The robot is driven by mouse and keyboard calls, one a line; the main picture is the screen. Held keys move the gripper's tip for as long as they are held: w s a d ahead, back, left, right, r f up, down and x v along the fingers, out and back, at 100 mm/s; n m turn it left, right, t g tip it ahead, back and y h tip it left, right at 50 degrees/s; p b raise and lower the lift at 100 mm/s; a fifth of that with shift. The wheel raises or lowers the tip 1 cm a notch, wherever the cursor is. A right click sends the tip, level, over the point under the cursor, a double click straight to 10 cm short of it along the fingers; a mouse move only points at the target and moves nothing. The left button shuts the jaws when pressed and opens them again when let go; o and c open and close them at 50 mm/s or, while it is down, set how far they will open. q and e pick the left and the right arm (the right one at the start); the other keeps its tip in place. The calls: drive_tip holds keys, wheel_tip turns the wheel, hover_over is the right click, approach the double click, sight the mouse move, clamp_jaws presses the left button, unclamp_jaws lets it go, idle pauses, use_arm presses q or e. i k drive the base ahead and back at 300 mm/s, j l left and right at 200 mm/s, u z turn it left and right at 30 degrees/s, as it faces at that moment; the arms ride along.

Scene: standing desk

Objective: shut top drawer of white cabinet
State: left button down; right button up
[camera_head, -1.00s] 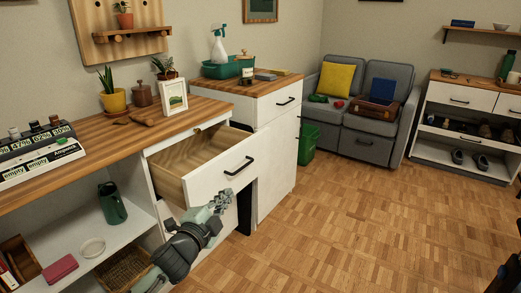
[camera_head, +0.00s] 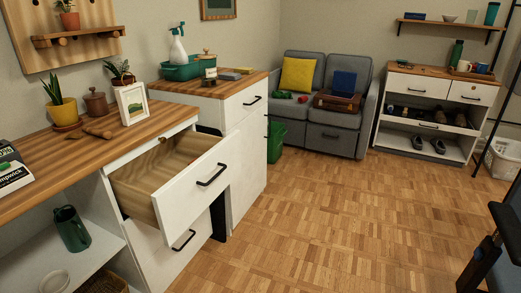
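The white cabinet (camera_head: 153,262) stands at the left under a wooden top. Its top drawer (camera_head: 196,188) is pulled well out, with a white front, a black bar handle (camera_head: 211,175) and a wooden inside. The visible part of the inside looks empty. The lower drawer (camera_head: 176,250), with its own black handle, appears closed. Neither of my grippers is in the head view now, and nothing touches the top drawer's front.
A second white cabinet (camera_head: 250,147) with closed fronts stands just beyond. A green bin (camera_head: 276,141) and a grey sofa (camera_head: 330,130) are at the back. A dark chair-like object (camera_head: 487,264) is at the right edge. The parquet floor (camera_head: 340,220) between is clear.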

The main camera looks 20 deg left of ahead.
sight(158, 188)
drive_tip(key=j+z, duration=0.85)
drive_tip(key=i+l, duration=0.05)
